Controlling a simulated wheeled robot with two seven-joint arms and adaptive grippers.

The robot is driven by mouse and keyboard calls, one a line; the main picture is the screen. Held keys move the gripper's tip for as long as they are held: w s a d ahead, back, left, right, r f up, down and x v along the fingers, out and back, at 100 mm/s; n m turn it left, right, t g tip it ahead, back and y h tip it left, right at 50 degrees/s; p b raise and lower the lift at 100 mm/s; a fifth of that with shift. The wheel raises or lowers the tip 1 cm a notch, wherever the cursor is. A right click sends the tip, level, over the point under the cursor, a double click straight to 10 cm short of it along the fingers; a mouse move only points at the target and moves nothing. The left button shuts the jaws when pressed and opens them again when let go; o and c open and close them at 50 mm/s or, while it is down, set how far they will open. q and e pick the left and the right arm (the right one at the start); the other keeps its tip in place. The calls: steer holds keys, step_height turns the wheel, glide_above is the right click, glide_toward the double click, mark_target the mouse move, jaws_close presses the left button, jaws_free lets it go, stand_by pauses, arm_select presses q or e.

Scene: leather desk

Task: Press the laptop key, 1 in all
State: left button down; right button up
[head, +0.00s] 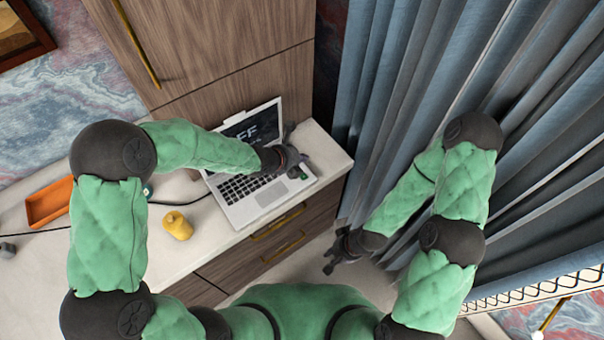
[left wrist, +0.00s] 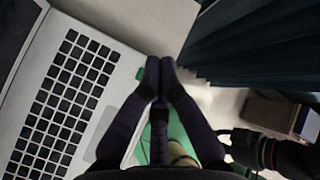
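An open silver laptop (head: 262,205) stands on the pale desk, its screen (head: 254,128) showing large light letters partly hidden by my left gripper. It also fills the left side of the left wrist view (left wrist: 62,100). A small green key (head: 294,172) lies at its right edge; part of it shows beside the fingertips in the left wrist view (left wrist: 139,73). My left gripper (head: 303,166) is over the laptop's right side, fingertips together and empty, close to the green key; contact cannot be told. My right gripper (head: 332,256) hangs in front of the desk, fingers apart, empty.
A yellow object (head: 177,225) and an orange tray (head: 50,203) are on the desk left of the laptop. A dark cable runs along the desk. Drawers with brass handles (head: 277,222) are below. Blue-grey curtains (head: 400,75) hang on the right.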

mark_target(302, 177)
arm_select(q)
steer(key=shift+w+r+m, duration=0.15)
steer(key=shift+r+m, duration=0.1)
steer(key=shift+m, duration=0.05)
step_height(302, 177, down, 8)
steer(key=b, duration=0.5)
steer(key=shift+f+b, duration=0.4)
steer(key=shift+b, duration=0.25)
steer(key=shift+f, duration=0.1)
stand_by(1.2)
steer(key=shift+f+b, duration=0.35)
steer(key=shift+b, duration=0.4)
steer(key=shift+f+b, duration=0.3)
steer(key=shift+b, duration=0.2)
stand_by(0.5)
steer(key=shift+r+p, duration=0.4)
steer(key=shift+r, duration=0.35)
